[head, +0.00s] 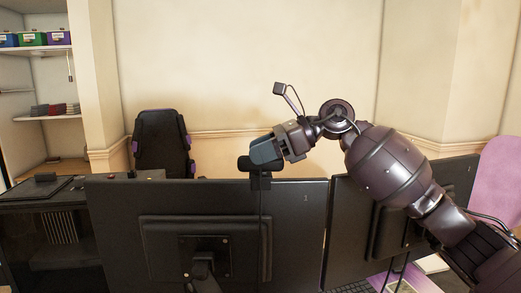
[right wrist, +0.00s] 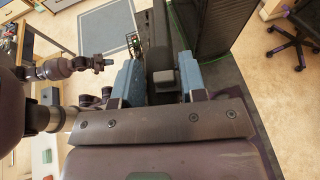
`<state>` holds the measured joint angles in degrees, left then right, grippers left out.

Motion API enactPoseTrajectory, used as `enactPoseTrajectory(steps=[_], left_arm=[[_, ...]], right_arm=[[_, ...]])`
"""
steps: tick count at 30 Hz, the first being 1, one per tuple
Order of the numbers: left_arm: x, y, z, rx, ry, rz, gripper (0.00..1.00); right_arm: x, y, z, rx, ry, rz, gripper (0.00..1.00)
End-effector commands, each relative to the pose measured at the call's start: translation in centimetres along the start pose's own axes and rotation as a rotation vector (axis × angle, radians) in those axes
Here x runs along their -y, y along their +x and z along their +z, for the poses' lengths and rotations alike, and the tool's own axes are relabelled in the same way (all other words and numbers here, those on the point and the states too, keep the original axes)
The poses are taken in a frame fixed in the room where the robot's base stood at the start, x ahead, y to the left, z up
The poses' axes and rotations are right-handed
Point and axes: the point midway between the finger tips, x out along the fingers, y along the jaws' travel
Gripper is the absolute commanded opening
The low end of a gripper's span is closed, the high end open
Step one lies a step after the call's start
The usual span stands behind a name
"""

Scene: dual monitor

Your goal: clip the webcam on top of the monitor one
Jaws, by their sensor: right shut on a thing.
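The black webcam (head: 258,164) is at the top edge of the left monitor (head: 110,215), right of that edge's middle. Its lower part overlaps the edge and a thin cable hangs down the monitor's back. I cannot tell whether the clip touches the monitor. My right gripper (head: 266,152) is shut on the webcam from above and the right. In the right wrist view the webcam (right wrist: 162,78) sits between the blue-grey fingers. My left gripper (right wrist: 104,63) seems to show small at the left of the right wrist view; its jaws are unclear.
A second monitor (head: 340,225) stands close on the right, with my right arm above it. A dark office chair (head: 160,142) is beyond the desk. Shelves with coloured boxes (head: 33,39) stand at the far left. The space above the left monitor's left half is clear.

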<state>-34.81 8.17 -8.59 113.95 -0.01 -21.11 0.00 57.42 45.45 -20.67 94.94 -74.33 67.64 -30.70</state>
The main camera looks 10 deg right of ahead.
Motion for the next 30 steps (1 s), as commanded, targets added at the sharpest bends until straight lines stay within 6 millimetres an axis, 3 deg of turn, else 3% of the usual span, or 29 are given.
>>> enactPoseTrajectory(steps=[3,4,9,20,30], left_arm=[[0.0,0.1,-0.1,-0.003,0.001,0.0,0.0],[0.0,0.1,-0.2,-0.003,0.001,0.001,0.0],[0.0,0.2,-0.4,-0.007,0.001,0.001,0.0],[-0.1,0.3,-0.6,-0.012,0.002,0.002,0.0],[-0.1,0.6,0.5,-0.003,0.002,0.002,0.0]], right_arm=[[0.0,0.0,0.1,0.001,-0.001,0.0,0.11],[0.0,0.0,0.1,0.001,-0.001,-0.001,0.43],[0.0,0.0,0.1,0.001,0.0,-0.001,0.68],[0.1,-0.5,0.0,0.0,0.0,-0.002,0.68],[0.1,-5.8,-0.2,-0.001,0.002,-0.004,0.68]])
